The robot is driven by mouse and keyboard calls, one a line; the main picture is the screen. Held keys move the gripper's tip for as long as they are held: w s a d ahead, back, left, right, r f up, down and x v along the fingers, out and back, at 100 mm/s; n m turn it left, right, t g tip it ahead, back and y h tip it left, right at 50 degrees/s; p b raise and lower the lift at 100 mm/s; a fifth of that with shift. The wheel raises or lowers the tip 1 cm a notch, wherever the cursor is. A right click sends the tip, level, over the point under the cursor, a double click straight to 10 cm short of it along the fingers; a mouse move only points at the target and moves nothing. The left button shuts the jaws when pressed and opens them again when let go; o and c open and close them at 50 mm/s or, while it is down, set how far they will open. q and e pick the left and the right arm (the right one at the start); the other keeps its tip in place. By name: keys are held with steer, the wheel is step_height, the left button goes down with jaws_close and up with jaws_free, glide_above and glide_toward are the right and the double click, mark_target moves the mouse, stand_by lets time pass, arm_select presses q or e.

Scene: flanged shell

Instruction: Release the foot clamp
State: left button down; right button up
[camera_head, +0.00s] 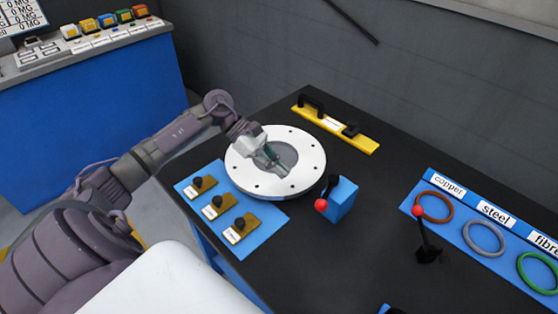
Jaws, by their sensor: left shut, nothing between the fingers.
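A white flanged shell (306,183) with a ring of bolt holes sits on the black table. My left gripper (274,163) is shut and empty, over the grey middle of the shell; I cannot tell whether it touches it. A blue block (342,199) with a red-knobbed lever (321,205) stands just right of the shell. A second black lever (427,242) with a red knob stands farther right on the table. Neither lever is labelled, so I cannot tell which is the foot clamp. My right gripper is out of view.
A blue board with several black-knobbed plates (217,207) lies left of the shell. A yellow bar with black handles (335,130) lies behind it. A blue rack (465,214) holds copper, steel and fibre rings at right. A blue counter (100,105) stands back left.

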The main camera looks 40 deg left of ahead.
mark_target(327, 197)
arm_select(q)
steer(key=w+d+f+p, duration=0.1)
steer(key=d+f+p, duration=0.1)
steer(key=d, duration=0.6)
steer(key=shift+w+d+f+p, duration=0.25)
steer(key=shift+d+f+p, duration=0.1)
steer(key=shift+p, duration=0.5)
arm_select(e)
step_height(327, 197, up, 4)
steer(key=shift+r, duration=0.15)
arm_select(q)
steer(key=shift+d, duration=0.15)
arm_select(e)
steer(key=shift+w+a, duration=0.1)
